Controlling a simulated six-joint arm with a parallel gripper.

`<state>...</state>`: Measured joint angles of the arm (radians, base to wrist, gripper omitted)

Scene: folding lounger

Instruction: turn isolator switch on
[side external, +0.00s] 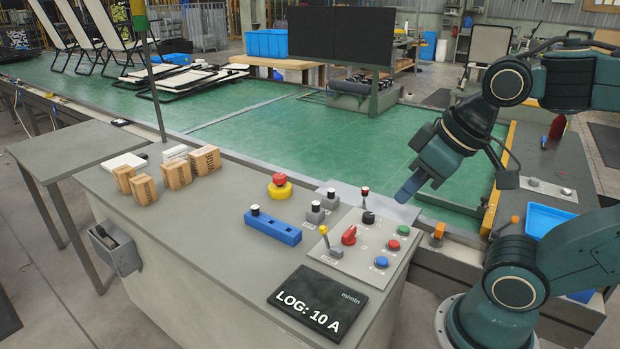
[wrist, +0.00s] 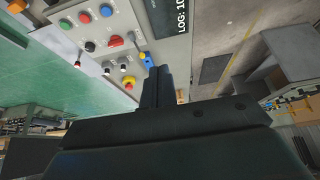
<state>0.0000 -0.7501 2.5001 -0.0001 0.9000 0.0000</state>
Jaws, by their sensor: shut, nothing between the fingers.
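A grey control panel (side external: 345,262) lies on the cabinet top. A red rotary knob (side external: 349,236) sits on it, and a black knob (side external: 368,217) is just behind. No label shows which control is the isolator switch. The red knob also shows in the wrist view (wrist: 116,41), along with the black knob (wrist: 90,46). A grey box with a dark handle (side external: 115,246) is mounted on the cabinet's left side. My gripper (side external: 405,193) is shut and empty, above and right of the panel, apart from it. Its shut fingers show in the wrist view (wrist: 158,88).
Nearby stand a yellow-tipped lever (side external: 323,232), a red-tipped lever (side external: 365,191), coloured buttons (side external: 393,245), a blue block (side external: 272,228) and a red mushroom button (side external: 280,182). Cardboard boxes (side external: 176,175) stand at left. A dark display (side external: 318,303) reads "LOG: 10 A".

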